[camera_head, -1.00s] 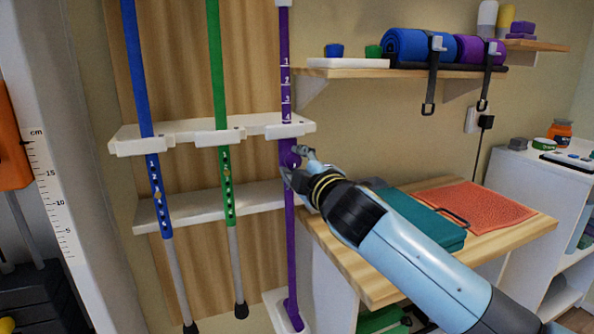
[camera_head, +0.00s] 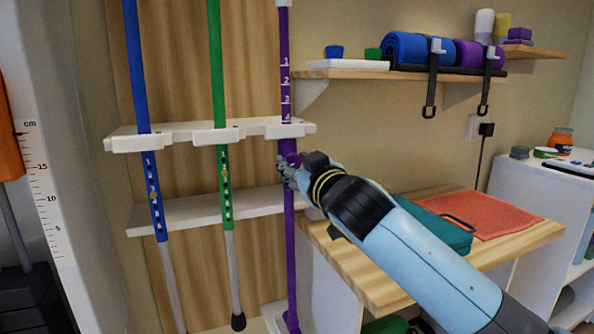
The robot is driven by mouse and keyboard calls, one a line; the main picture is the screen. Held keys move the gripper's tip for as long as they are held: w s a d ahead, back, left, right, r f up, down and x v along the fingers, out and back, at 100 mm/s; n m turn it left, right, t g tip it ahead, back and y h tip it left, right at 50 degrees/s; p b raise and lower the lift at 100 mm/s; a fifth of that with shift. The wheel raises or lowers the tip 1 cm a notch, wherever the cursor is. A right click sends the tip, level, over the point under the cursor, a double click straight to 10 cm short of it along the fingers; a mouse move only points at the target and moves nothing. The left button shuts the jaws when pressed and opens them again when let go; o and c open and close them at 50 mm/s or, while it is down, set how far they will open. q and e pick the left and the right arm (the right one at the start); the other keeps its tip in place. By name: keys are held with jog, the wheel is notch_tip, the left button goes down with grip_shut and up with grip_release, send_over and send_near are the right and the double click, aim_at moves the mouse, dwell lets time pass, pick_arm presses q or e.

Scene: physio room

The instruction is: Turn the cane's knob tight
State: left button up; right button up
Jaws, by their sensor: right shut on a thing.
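The purple cane (camera_head: 285,55) stands upright at the rack, with white numbers down its upper part. Its purple knob (camera_head: 293,159) shows just below the rack's upper white shelf. My right gripper (camera_head: 287,168) is shut on the knob, reaching in from the lower right. The fingers hide part of the knob and of the shaft behind. A blue cane (camera_head: 137,70) and a green cane (camera_head: 216,70) stand to the left in the same rack. My left gripper is not in view.
The white rack shelf (camera_head: 170,138) holds the canes. A wooden bench (camera_head: 370,285) with a teal case (camera_head: 440,228) and an orange mat (camera_head: 480,212) lies under my right arm. A wall shelf (camera_head: 345,74) carries rolled mats.

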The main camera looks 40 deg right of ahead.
jog(key=shift+f+m+b, duration=0.2)
jog(key=shift+m+b, duration=0.25)
jog(key=shift+m, duration=1.15)
jog(key=o, duration=1.2)
jog(key=shift+r, duration=0.1)
jog(key=shift+c, duration=0.2)
jog(key=shift+s, duration=0.1)
jog(key=v, duration=1.1)
jog(key=shift+s+a, duration=0.2)
jog(key=shift+s, duration=0.2)
